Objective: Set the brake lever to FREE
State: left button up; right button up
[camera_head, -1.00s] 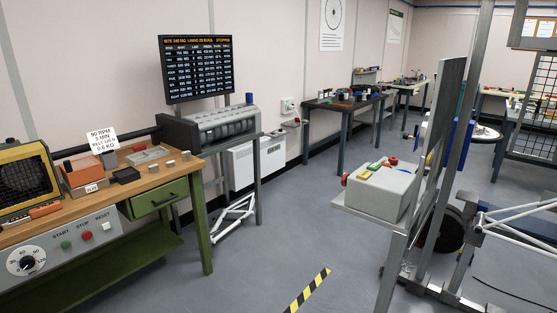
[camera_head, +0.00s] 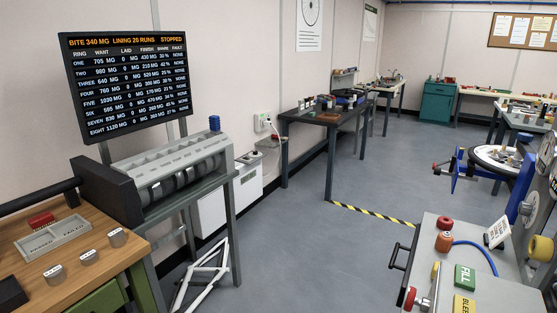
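I cannot pick out a brake lever marked FREE in this view. A grey bench unit (camera_head: 478,290) at the lower right carries a green FILL label (camera_head: 465,277) and a yellow label (camera_head: 464,305) that is cut off by the bottom edge. A red knob (camera_head: 409,298) sits at its near left corner, and a black handle (camera_head: 400,257) sticks out from its left side. A blue stand (camera_head: 462,172) with a red-tipped part on its left is behind it, by a round wheel-like disc (camera_head: 497,158). Neither of my grippers shows.
A wooden bench (camera_head: 110,262) with a tray and metal blocks is at the lower left. A grey roller machine (camera_head: 170,165) stands beyond it under a dark display board (camera_head: 128,85). A dark table (camera_head: 325,117) is at the back.

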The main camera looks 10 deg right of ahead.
aim_at(434, 165)
jog(key=i+z, duration=0.4)
jog(key=i+j+z, duration=0.25)
jog(key=z, duration=0.15)
jog(key=i+j+z, duration=0.6)
jog(key=z, duration=0.15)
